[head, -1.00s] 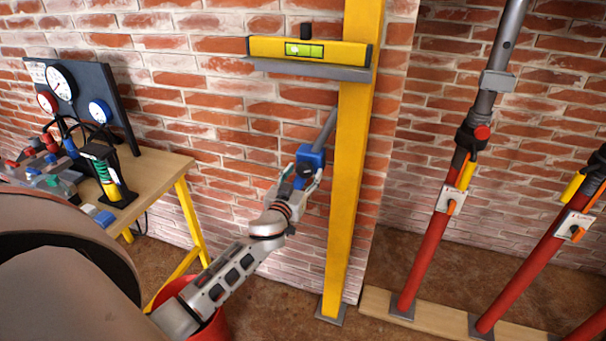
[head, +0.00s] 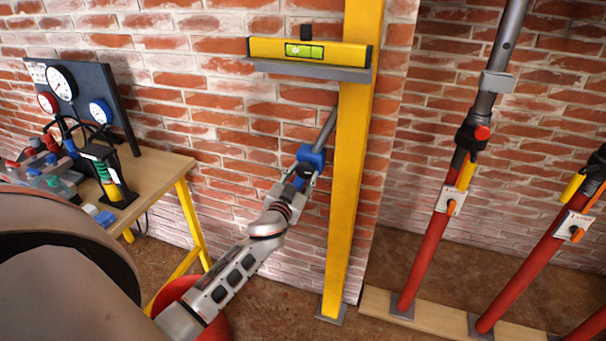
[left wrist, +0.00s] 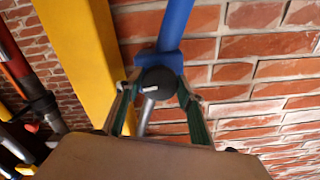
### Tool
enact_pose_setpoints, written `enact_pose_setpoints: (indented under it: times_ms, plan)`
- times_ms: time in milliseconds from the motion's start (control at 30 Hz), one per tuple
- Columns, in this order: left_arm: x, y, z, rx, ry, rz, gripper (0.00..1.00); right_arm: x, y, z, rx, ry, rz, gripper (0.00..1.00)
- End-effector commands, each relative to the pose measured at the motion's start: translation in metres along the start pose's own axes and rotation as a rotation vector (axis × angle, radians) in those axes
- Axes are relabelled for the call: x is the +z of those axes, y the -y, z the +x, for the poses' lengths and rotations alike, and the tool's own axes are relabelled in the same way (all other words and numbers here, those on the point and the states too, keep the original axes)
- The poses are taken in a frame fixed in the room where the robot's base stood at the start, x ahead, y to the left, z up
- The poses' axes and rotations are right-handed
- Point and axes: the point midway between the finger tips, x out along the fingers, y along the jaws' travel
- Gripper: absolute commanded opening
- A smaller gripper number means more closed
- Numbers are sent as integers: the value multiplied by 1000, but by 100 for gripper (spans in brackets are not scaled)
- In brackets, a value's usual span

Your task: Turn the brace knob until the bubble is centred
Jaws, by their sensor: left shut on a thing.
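A yellow spirit level (head: 265,48) lies on a grey ledge (head: 310,70) at the yellow post (head: 350,180). Its green vial (head: 304,51) shows a small pale bubble that looks left of the middle; its exact place is hard to read. A slanted grey brace rod with a blue fitting (head: 312,156) joins the post below. In the left wrist view, a dark round knob (left wrist: 160,84) with a white mark sits under the blue part (left wrist: 175,30). My left gripper (head: 303,175) is shut on this knob, one finger on each side. My right gripper is out of view.
A wooden bench (head: 155,180) with gauges and a pump (head: 107,180) stands at the left. A red bucket (head: 215,328) is under my left arm. Red props (head: 428,240) stand on a plank at the right. Brick wall is behind.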

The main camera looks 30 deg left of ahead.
Motion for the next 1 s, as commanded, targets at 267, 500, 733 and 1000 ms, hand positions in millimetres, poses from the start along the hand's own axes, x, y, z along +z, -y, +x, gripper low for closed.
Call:
enact_pose_setpoints:
  times_ms: [267,500,733,1000]
  plan:
    - [-1,1,0,-1,-1,196,16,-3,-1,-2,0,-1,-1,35]
    - [-1,1,0,-1,-1,305,16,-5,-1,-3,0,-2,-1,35]
    - [-1,1,0,-1,-1,347,16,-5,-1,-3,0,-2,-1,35]
    - [-1,1,0,-1,-1,352,16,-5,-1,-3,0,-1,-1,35]
